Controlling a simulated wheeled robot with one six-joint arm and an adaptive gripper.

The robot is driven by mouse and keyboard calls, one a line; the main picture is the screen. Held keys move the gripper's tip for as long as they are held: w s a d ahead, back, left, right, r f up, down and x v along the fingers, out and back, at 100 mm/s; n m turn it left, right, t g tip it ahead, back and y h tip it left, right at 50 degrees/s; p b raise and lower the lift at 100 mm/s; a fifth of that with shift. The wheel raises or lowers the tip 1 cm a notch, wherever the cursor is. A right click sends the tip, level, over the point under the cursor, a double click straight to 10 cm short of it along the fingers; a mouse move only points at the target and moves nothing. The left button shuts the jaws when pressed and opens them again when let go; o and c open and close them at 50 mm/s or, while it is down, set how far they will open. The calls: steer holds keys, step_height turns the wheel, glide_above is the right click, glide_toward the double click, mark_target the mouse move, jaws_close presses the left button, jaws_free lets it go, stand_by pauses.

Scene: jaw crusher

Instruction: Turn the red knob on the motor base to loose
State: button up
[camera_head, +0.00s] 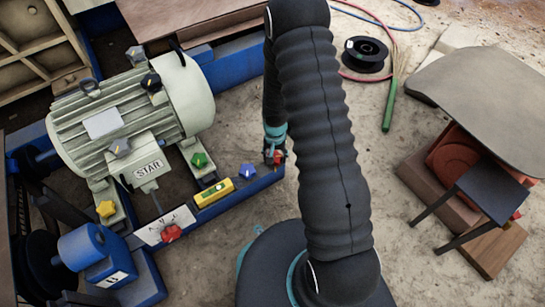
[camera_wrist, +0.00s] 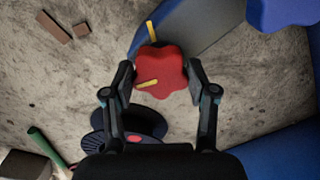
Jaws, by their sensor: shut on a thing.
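A red lobed knob (camera_wrist: 162,66) sits between the two fingers of my gripper (camera_wrist: 160,80) in the wrist view. The fingers are shut on its sides. A yellow pointer mark on the knob points left, and another yellow mark (camera_wrist: 151,31) shows on the blue base just beyond it. In the head view my gripper (camera_head: 273,147) is at the right end of the blue motor base (camera_head: 262,182), with part of this red knob (camera_head: 279,157) showing; my arm hides some of the area. A second red knob (camera_head: 171,233) is at the front of the base, away from my gripper.
The grey-green motor (camera_head: 135,110) stands left, with green (camera_head: 199,160), yellow (camera_head: 105,208) and blue (camera_head: 247,171) knobs near it. A yellow level (camera_head: 213,193) lies on the base. A black spool (camera_head: 366,54) and green broom (camera_head: 388,108) lie on the floor. A stool (camera_head: 488,190) stands right.

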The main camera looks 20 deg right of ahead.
steer(key=shift+s+d, duration=0.1)
steer(key=o, duration=1.1)
steer(key=shift+d, duration=0.1)
steer(key=shift+o, duration=0.2)
steer(key=shift+r, duration=0.55)
step_height(320, 180, up, 11)
